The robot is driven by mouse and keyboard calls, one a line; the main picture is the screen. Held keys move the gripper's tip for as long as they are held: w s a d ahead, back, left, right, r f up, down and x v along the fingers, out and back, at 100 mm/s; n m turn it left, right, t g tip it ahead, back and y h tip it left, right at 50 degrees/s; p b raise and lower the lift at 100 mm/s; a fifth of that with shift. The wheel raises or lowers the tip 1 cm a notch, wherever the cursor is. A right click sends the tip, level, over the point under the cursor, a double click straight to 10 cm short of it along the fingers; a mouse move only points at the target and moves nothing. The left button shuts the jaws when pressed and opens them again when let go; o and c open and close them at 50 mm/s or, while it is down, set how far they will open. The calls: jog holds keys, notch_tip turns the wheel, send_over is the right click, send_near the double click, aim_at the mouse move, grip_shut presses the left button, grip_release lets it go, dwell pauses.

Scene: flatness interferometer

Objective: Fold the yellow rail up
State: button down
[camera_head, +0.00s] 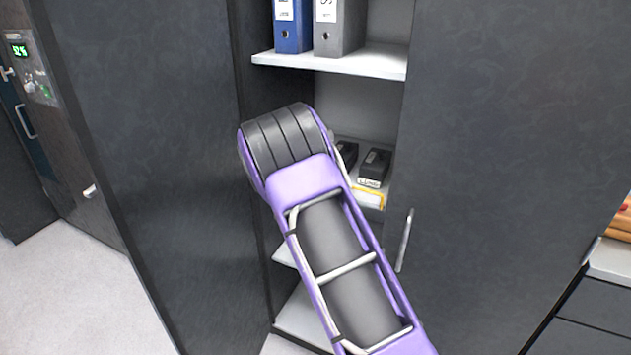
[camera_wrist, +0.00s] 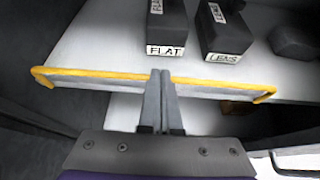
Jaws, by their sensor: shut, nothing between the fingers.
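The yellow rail (camera_wrist: 105,74) runs across the front edge of the shelf in the wrist view, with a bent end at the left and at the right. A short piece of the yellow rail (camera_head: 371,190) shows in the head view, beside my arm. My gripper (camera_wrist: 161,73) is shut and empty. Its fingertips overlap the middle of the rail in the wrist view; I cannot tell whether they touch it. My arm hides the gripper and most of the rail in the head view.
The rail's shelf (camera_wrist: 110,45) holds black boxes labelled FLAT (camera_wrist: 167,30) and LENS (camera_wrist: 224,35), and another dark block (camera_wrist: 292,42). A shelf above holds a blue binder (camera_head: 292,28) and a grey binder (camera_head: 338,28). A cabinet door with a handle (camera_head: 404,241) stands right.

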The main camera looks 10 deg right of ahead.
jog(key=shift+w+d+r, duration=0.1)
jog(key=shift+w+d, duration=0.25)
jog(key=shift+w, duration=0.05)
dwell(0.6)
